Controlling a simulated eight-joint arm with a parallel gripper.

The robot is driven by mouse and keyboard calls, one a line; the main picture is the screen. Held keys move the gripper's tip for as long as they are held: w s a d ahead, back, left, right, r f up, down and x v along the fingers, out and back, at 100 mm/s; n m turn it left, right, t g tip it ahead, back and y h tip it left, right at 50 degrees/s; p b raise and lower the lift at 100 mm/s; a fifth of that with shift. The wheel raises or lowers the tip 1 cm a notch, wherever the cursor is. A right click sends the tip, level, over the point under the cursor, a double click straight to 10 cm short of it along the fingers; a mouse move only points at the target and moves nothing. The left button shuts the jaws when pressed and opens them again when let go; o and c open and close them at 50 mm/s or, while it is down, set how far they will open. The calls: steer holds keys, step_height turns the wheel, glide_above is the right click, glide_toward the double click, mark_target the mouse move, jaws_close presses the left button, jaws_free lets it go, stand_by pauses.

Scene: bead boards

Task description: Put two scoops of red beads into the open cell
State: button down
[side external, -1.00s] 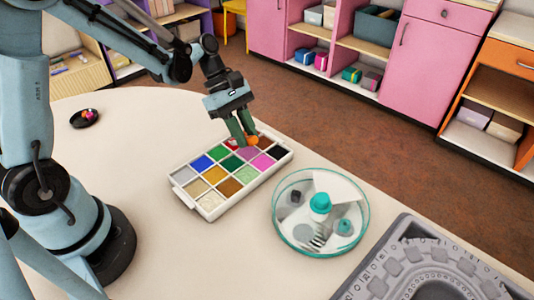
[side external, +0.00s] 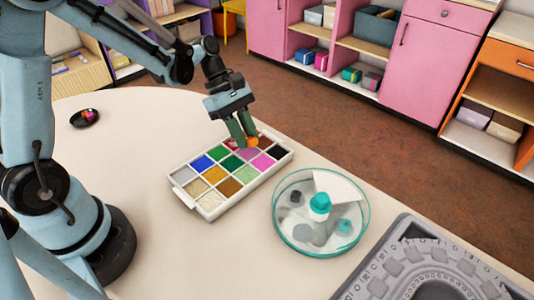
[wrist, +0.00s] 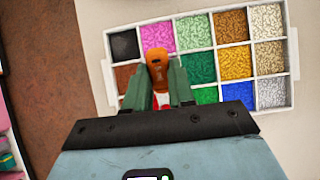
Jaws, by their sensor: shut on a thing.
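My gripper (side external: 243,131) is over the far right part of the white bead tray (side external: 184,196), fingers pointing down. It is shut on an orange-brown scoop (side external: 253,142). In the wrist view the scoop (wrist: 156,66) stands between the green fingertips (wrist: 159,88); its lower end is hidden, so its load cannot be told. The red beads (side external: 231,144) show just left of the fingers in the side view, and a patch of red (wrist: 164,101) shows between the fingers in the wrist view. I cannot tell which cell is the open one.
The tray's other cells hold blue, gold, green, pink, black and other beads. A grey bead board (side external: 375,284) lies at lower right.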

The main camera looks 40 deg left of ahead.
mark_target(255, 144)
steer(key=shift+d+r, duration=0.2)
steer(key=shift+r, duration=0.45)
steer(key=shift+d+r, duration=0.15)
steer(key=shift+r, duration=0.5)
steer(key=d+y, duration=0.1)
steer(key=y, duration=0.1)
steer(key=d+y, duration=0.1)
steer(key=shift+s+y, duration=0.1)
steer(key=shift+y, duration=0.3)
steer(key=shift+d+r+y, duration=0.3)
steer(key=shift+r+y, duration=0.35)
steer(key=shift+y, duration=0.45)
